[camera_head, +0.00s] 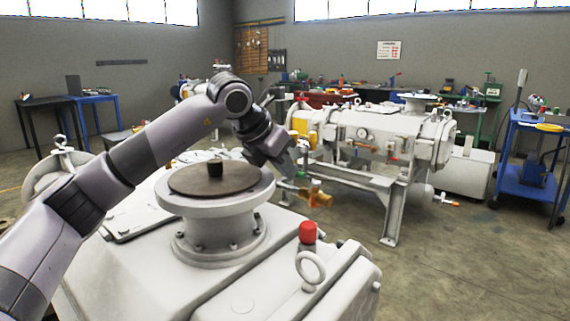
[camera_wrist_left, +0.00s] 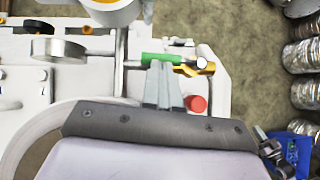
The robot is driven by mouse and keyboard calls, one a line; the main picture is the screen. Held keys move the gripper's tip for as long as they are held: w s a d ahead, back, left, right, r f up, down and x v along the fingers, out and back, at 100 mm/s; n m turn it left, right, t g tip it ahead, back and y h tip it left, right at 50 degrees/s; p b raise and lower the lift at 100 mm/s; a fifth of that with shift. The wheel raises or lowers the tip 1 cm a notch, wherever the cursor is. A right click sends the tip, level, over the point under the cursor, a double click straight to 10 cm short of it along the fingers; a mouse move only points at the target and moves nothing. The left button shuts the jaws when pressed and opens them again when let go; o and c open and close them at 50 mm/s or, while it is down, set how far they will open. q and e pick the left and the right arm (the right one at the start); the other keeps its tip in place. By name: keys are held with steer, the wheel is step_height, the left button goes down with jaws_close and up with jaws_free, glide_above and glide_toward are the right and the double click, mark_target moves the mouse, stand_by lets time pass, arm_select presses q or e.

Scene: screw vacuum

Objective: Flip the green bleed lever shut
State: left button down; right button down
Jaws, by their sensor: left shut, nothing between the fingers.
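The green bleed lever (camera_wrist_left: 160,58) lies roughly level across the left wrist view, with the brass valve body (camera_wrist_left: 203,69) at its right end. In the head view the lever (camera_head: 316,183) is a small green spot above the brass valve (camera_head: 319,198), just past the pump's edge. My left gripper (camera_head: 300,160) reaches over the pump to just above the valve. In the left wrist view its shut, empty fingers (camera_wrist_left: 160,68) have their tips right at the lever, overlapping its lower edge. I cannot tell whether they touch it. My right gripper is in neither view.
The white pump has a round flange (camera_head: 248,194) with a dark disc, a red cap (camera_head: 308,232) and a lifting ring (camera_head: 310,268) near the valve. A second pump (camera_head: 380,135) stands behind. A blue cart (camera_head: 522,180) is at right. Open floor lies between.

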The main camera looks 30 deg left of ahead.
mark_target(304, 158)
arm_select(q)
steer(key=w+m+h+p, duration=0.1)
steer(key=p, duration=0.1)
steer(key=w+m+h+p, duration=0.1)
steer(key=m+p, duration=0.1)
steer(key=m+g+h+p, duration=0.1)
steer(key=m+p, duration=0.1)
steer(key=p, duration=0.1)
steer(key=shift+w+a+r, duration=0.2)
steer(key=shift+w+r, duration=0.1)
steer(key=shift+w, duration=0.1)
steer(key=shift+w+p, duration=0.3)
steer(key=shift+p, duration=0.15)
steer(key=shift+w+d+f+p, duration=0.15)
steer(key=shift+w+p, duration=0.25)
steer(key=shift+p, duration=0.3)
steer(key=shift+w+d+p, duration=0.2)
steer(key=shift+w+p, duration=0.3)
steer(key=shift+p, duration=0.15)
steer(key=shift+w+d+p, duration=0.25)
steer(key=shift+w+p, duration=0.15)
steer(key=shift+p, duration=0.15)
steer(key=shift+w+d+f+p, duration=0.2)
steer(key=shift+w+d+p, duration=0.7)
steer(key=shift+d+p, duration=0.1)
steer(key=shift+d, duration=0.1)
steer(key=shift+r, duration=0.1)
